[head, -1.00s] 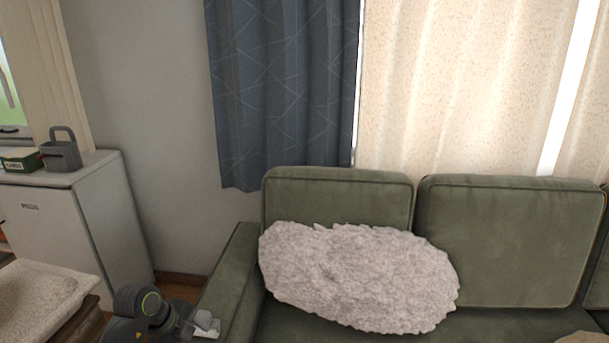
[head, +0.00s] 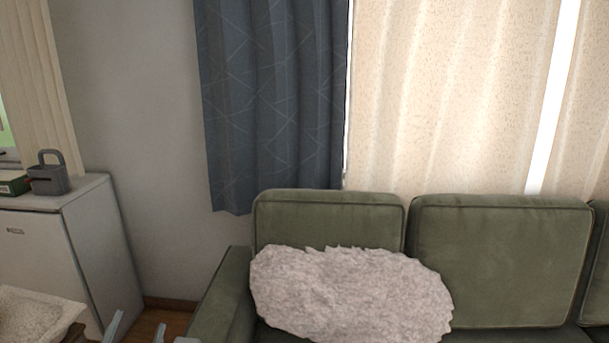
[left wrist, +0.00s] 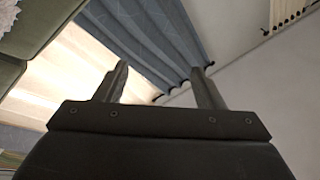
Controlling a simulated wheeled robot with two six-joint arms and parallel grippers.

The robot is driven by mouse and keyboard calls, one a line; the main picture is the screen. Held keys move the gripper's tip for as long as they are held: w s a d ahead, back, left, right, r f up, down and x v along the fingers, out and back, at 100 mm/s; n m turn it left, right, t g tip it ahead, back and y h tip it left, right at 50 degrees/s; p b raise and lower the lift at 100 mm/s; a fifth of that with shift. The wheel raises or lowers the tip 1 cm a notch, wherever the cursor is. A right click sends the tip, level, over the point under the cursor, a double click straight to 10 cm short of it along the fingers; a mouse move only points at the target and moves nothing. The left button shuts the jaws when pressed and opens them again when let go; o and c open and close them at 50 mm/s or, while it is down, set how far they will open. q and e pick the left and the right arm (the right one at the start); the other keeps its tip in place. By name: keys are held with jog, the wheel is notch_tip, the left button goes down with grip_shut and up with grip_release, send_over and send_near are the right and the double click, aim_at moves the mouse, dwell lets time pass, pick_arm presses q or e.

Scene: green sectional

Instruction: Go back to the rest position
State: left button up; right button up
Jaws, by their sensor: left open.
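In the head view only the fingertips of my left gripper (head: 137,328) show at the bottom edge, left of the sofa arm. In the left wrist view my left gripper (left wrist: 160,84) has its two fingers spread apart with nothing between them. Behind the fingers are the blue curtain and a pale wall. My right gripper is not in either view.
A green sofa (head: 500,260) with a fluffy pale cushion (head: 350,295) fills the centre and right. A white cabinet (head: 85,250) at left bears a grey caddy (head: 47,178) and a green box (head: 12,184). A blue curtain (head: 272,100) hangs behind.

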pick_arm(q)
jog(key=s+a+f+n+g+y, duration=0.5)
jog(key=s+a+f+n+y, duration=0.1)
jog(key=a+n+y, duration=0.1)
jog(key=s+d+f+n+g+h, duration=0.1)
jog(key=s+d+f+g+h, duration=0.2)
jog(key=s+f+g, duration=0.6)
jog(key=s+d+f+g+h, duration=0.35)
jog(key=s+f, duration=0.45)
jog(key=s, duration=0.3)
notch_tip(320, 180, down, 24)
jog(key=s+a+g, duration=0.1)
jog(key=a+g, duration=0.1)
jog(key=s+d+f+g, duration=0.1)
jog(key=s+f, duration=1.3)
jog(key=shift+s+d+p, duration=0.3)
jog(key=shift+s+p, duration=0.1)
jog(key=shift+p, duration=0.05)
